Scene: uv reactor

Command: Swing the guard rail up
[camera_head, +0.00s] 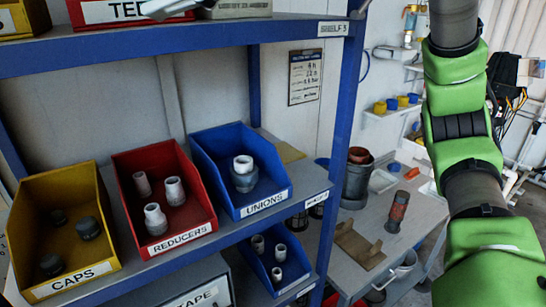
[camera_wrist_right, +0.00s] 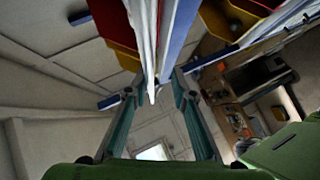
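I cannot pick out a guard rail for certain in either view. In the right wrist view, my right gripper (camera_wrist_right: 155,88) has its two teal fingers spread apart. White and blue upright strips (camera_wrist_right: 152,50) come down from the top towards the gap between the fingertips; I cannot tell whether they touch. A short blue bar end (camera_wrist_right: 110,102) shows beside the left fingertip. In the head view, my green right arm runs down the right side and its gripper is out of frame. My left gripper is in neither view.
A blue shelf rack (camera_head: 345,130) holds a yellow CAPS bin (camera_head: 20,215), a red REDUCERS bin (camera_head: 128,160) and a blue UNIONS bin (camera_head: 205,150).

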